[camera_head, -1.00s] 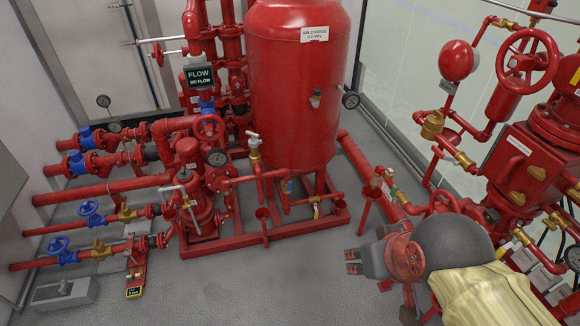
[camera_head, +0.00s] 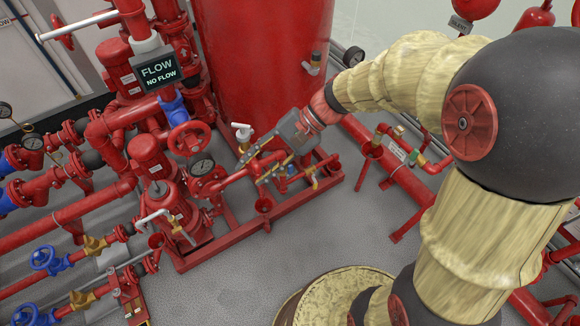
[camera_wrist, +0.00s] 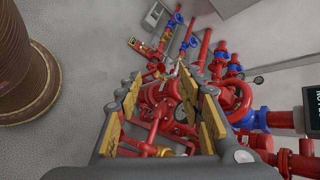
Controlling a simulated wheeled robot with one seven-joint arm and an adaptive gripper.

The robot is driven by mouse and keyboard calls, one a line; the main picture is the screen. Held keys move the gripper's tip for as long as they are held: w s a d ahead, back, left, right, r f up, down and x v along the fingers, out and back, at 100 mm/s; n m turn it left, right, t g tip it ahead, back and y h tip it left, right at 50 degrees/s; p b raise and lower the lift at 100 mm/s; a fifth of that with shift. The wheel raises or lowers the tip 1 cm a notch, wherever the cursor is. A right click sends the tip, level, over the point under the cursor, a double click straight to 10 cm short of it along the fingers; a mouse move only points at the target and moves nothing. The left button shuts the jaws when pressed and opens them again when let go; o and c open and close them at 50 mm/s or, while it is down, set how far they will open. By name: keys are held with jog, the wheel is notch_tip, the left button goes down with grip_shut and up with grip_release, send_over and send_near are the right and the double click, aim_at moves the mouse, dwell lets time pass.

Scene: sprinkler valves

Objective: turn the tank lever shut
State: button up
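The red tank (camera_head: 262,60) stands behind a red pipe frame, with small valves along the piping at its foot. A brass valve with a white handle (camera_head: 242,133) stands upright just behind my gripper (camera_head: 252,170). A small brass valve (camera_head: 313,178) shows at the right of the frame. I cannot tell for sure which one is the tank lever. My gripper is low over the piping in front of the tank and points left. In the wrist view its yellow-padded fingers (camera_wrist: 160,85) are apart, with red piping and a brass fitting (camera_wrist: 150,148) seen between them. I see no grip on anything.
A red pump with a gauge (camera_head: 203,166) and a red handwheel (camera_head: 188,138) stand left of my gripper. A flow sign (camera_head: 158,72) is above them. Pipes with blue handwheels (camera_head: 45,258) run at the left. Bare floor (camera_head: 230,280) lies in front.

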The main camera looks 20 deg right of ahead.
jog(key=w+a+f+m+t+y, duration=0.2)
jog(key=w+f+m+y, duration=0.4)
jog(key=w, duration=0.6)
jog(key=m+t+h+b, duration=0.1)
jog(key=m+t+h, duration=0.3)
jog(key=m+t, duration=0.95)
send_over(291, 168)
jog(key=s+a, duration=0.3)
jog(key=a, duration=0.3)
notch_tip(291, 168, down, 26)
jog(key=s+d+f+m+t+h, duration=0.3)
jog(key=d+f+m+h, duration=0.4)
jog(key=f, duration=0.7)
jog(key=shift+n+g+y, duration=0.25)
jog(key=shift+n+y, duration=0.05)
jog(key=shift+n, duration=0.15)
jog(key=b+x, duration=0.1)
jog(key=x, duration=0.3)
jog(key=d+b+x, duration=0.1)
jog(key=x, duration=0.2)
jog(key=shift+w+d+b, duration=0.1)
jog(key=shift+b, duration=0.2)
jog(key=shift+r, duration=0.1)
jog(key=shift+c, duration=0.6)
jog(key=c, duration=0.8)
grip_shut()
